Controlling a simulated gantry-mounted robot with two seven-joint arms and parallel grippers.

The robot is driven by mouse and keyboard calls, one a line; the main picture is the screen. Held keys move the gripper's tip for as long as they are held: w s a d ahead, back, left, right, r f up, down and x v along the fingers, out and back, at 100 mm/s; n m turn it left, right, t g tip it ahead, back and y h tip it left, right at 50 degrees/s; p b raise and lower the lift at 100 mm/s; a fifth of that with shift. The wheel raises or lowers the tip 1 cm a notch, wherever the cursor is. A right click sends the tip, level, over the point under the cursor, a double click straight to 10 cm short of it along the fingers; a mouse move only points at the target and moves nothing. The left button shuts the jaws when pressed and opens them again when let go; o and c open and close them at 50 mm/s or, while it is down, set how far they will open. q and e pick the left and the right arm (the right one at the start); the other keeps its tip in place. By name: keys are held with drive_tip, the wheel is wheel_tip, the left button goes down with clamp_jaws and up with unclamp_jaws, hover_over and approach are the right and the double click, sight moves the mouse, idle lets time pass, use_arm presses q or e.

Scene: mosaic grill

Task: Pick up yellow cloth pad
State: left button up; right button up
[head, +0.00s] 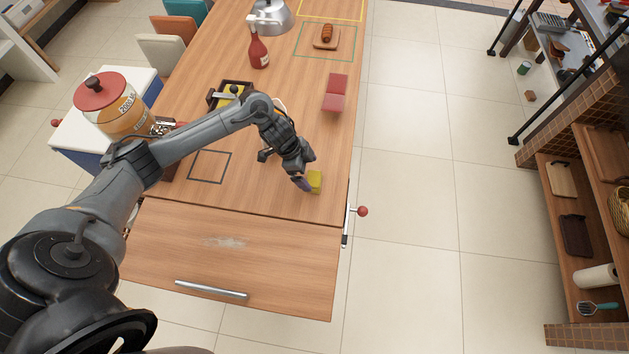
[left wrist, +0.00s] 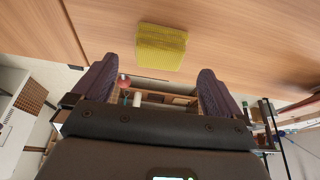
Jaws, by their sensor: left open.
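The yellow cloth pad (head: 315,182) lies on the wooden table near its right edge in the head view. In the left wrist view the pad (left wrist: 161,47) sits ahead of the fingers, between their lines and a little beyond the tips. My left gripper (head: 303,182) is right beside the pad in the head view and hides part of it. In the left wrist view my left gripper (left wrist: 155,75) is open, its two purple-grey fingers wide apart with nothing between them. Whether a finger touches the pad, I cannot tell. My right gripper is not in view.
A red block-like item (head: 335,93), a sauce bottle (head: 258,48) and a board with a sausage-like item (head: 326,38) are farther up the table. A dark tray (head: 216,98) is left of my arm. A lever with a red knob (head: 362,211) projects at the right edge.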

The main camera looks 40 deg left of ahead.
sight(314, 178)
use_arm(q)
drive_tip(key=shift+b+x, duration=0.65)
drive_tip(key=shift+x, duration=1.95)
drive_tip(key=shift+c, duration=0.2)
drive_tip(key=c, duration=0.9)
